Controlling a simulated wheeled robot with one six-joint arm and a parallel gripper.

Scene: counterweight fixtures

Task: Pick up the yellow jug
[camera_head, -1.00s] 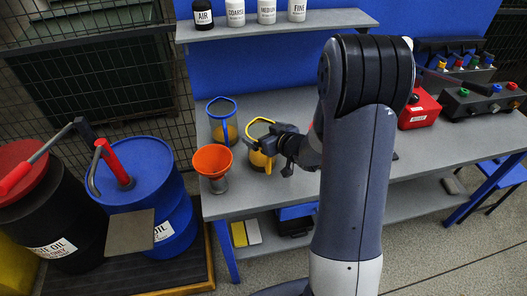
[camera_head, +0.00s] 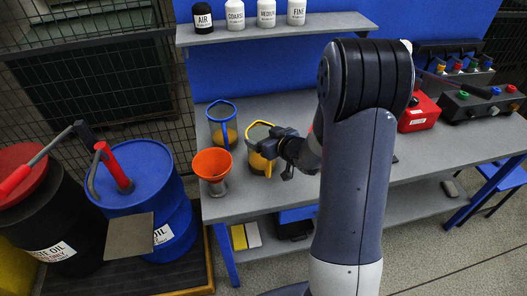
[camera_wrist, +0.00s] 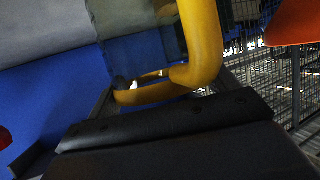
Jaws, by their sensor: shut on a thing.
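The yellow jug (camera_head: 259,161), a clear vessel with a yellow rim and handle and yellowish contents, is upright at the left part of the grey workbench (camera_head: 300,190). My gripper (camera_head: 266,148) reaches it from the right and is shut on it at the handle side. In the wrist view the yellow handle (camera_wrist: 200,45) fills the upper middle, between dark finger parts. The fingertips are partly hidden. I cannot tell whether the jug's base touches the bench.
An orange funnel (camera_head: 211,163) stands just left of the yellow jug. A blue-rimmed jug (camera_head: 222,125) is behind it. A shelf (camera_head: 290,29) with several bottles hangs above. A red box (camera_head: 418,113) sits to the right. A blue drum (camera_head: 146,180) stands left of the bench.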

